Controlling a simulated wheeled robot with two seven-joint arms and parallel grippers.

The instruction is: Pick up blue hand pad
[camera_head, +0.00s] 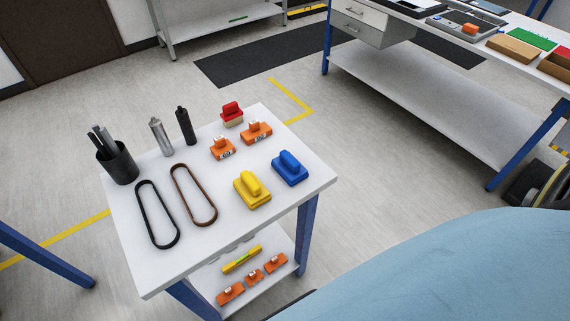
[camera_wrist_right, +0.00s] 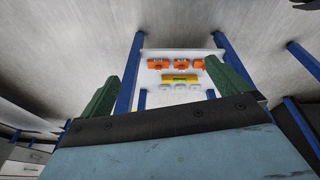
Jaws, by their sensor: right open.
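The blue hand pad (camera_head: 290,168) stands on the white top of a small table (camera_head: 232,227), near its right edge. It is a block with a raised grip. A yellow pad (camera_head: 252,190) of the same form stands just left of it, slightly nearer. My right gripper (camera_wrist_right: 160,72) shows only in the right wrist view. Its two green fingers are wide apart with nothing between them. Behind them shows a lower shelf with orange items; the blue pad is not visible there. My left gripper is in neither view.
A red-topped pad (camera_head: 232,112) and two orange blocks (camera_head: 256,132) stand behind the pads. Left are two belt loops (camera_head: 172,240), two cylinders and a black cup (camera_head: 118,162). A lower shelf holds orange blocks and a yellow level (camera_head: 242,259). A workbench (camera_head: 430,95) stands back right.

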